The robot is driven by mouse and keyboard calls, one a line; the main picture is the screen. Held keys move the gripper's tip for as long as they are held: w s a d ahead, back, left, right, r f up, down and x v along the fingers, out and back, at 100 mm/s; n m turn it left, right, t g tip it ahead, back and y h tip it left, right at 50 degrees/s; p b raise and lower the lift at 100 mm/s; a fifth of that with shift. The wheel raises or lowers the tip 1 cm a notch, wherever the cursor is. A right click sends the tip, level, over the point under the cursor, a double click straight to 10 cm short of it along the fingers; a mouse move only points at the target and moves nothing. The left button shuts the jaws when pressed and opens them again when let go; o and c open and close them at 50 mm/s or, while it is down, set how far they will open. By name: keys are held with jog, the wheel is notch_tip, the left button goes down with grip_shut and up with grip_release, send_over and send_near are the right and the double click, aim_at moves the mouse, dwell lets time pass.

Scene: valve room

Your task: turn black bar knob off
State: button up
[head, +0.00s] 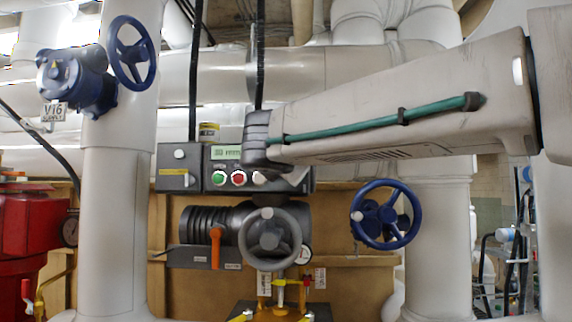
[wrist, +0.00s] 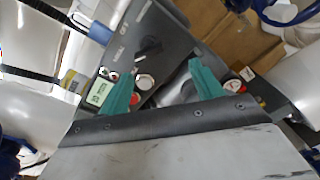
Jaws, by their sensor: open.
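The black bar knob (wrist: 149,48) shows in the wrist view, on a grey panel (wrist: 140,22) with printed white labels. It lies beyond my fingertips, above the gap between them, with no finger touching it. I cannot tell its setting from the labels. My gripper (wrist: 162,69) has two teal fingers set wide apart, with nothing gripped between them. In the head view the grey control box (head: 208,184) is partly covered by my arm. The knob and my fingers are hidden there.
Green (head: 219,178) and red (head: 239,178) buttons sit on the box. Below it are a grey handwheel (head: 273,239) and an orange lever (head: 216,248). A blue handwheel (head: 386,214) is to the right. A black cable (head: 260,50) hangs close to my wrist.

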jog(key=w, duration=0.2)
jog(key=w+r+n, duration=0.1)
jog(key=w, duration=0.2)
jog(key=w+n, duration=0.1)
jog(key=w, duration=0.1)
jog(key=shift+w+d+r+t+y, duration=0.15)
jog(key=shift+w+r+t+y, duration=0.15)
jog(key=c, duration=1)
